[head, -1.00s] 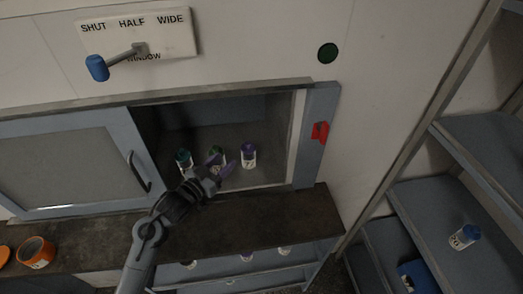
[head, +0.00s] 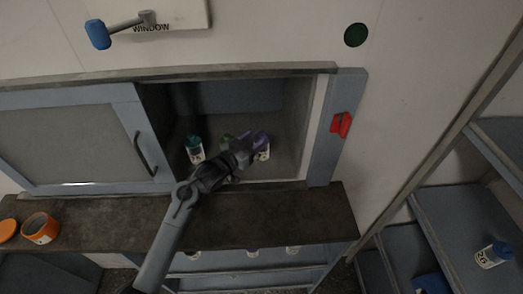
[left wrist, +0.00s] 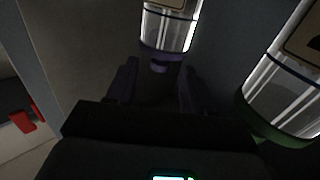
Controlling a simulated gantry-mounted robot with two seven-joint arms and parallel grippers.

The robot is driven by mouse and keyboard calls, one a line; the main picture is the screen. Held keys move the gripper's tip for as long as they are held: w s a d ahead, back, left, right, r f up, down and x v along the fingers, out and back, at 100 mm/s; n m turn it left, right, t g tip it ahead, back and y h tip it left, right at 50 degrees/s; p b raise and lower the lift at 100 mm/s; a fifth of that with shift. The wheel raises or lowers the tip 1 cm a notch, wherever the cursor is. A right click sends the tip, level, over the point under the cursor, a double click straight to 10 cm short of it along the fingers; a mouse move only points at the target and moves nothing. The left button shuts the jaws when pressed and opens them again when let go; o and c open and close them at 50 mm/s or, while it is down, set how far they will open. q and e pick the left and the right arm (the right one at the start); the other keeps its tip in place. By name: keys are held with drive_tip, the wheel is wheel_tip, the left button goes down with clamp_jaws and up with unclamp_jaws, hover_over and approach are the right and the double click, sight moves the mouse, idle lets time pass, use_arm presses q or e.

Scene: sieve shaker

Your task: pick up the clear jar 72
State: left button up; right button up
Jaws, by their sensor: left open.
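A clear jar with a purple lid (head: 262,147) stands upright at the right of the small group inside the wall opening. Its label is partly hidden and I cannot read its full number. My left gripper (head: 247,151) is open, in front of this jar in the head view and covering part of it. In the left wrist view the purple-lidded jar (left wrist: 168,24) is straight ahead, its lid knob close to the space between the open fingers (left wrist: 159,82). No grip on it shows. My right gripper is not in view.
A teal-lidded jar (head: 194,150) stands further left. The sliding window (head: 70,142) is left of the opening, its red latch (head: 341,124) right.

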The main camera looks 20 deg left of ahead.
sight(262, 133)
use_arm(q)
drive_tip(key=shift+x, duration=1.9)
clamp_jaws()
drive_tip(key=shift+r, duration=0.1)
